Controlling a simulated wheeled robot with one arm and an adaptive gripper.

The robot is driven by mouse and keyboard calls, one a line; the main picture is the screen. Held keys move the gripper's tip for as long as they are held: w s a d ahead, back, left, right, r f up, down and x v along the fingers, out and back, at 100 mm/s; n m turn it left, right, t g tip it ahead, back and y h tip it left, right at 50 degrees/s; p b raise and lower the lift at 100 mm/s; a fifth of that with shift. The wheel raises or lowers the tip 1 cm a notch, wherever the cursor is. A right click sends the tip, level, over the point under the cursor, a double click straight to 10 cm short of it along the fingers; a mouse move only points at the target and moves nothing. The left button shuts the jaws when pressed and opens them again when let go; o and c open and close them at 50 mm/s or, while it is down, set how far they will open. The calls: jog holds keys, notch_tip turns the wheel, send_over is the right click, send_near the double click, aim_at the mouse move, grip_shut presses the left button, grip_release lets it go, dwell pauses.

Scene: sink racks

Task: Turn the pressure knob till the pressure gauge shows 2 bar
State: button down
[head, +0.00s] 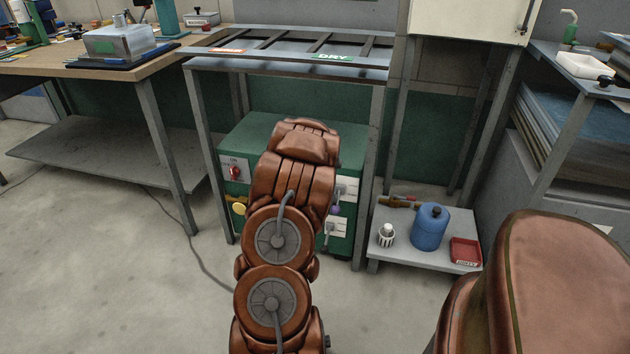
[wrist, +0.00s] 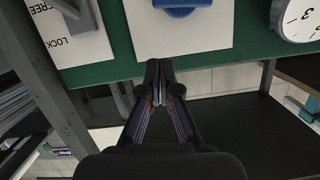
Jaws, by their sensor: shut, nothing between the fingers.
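In the wrist view, a round white gauge (wrist: 297,15) is cut by the top right edge. A digit 3 shows on its dial, but I see no needle, so the pressure cannot be read. Left of it, a blue knob (wrist: 185,8) on a white plate is cut by the top edge; it looks like the pressure knob. My gripper (wrist: 159,68) is shut and empty, its tips over the green panel's edge just below that plate, apart from the knob. In the head view my arm hides the gripper and the middle of the green cabinet (head: 240,140).
A grey lever (wrist: 68,8) with a FREE/LOCK label is at the wrist view's top left. In the head view, a red switch (head: 235,172) and yellow knob (head: 239,209) are on the cabinet's left. A low shelf with a blue canister (head: 429,230) stands right.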

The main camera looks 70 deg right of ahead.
jog(key=p+v, duration=0.7)
jog(key=v, duration=0.2)
jog(key=shift+w+a+f+p, duration=0.1)
jog(key=shift+a+p, duration=0.05)
jog(key=shift+p, duration=0.15)
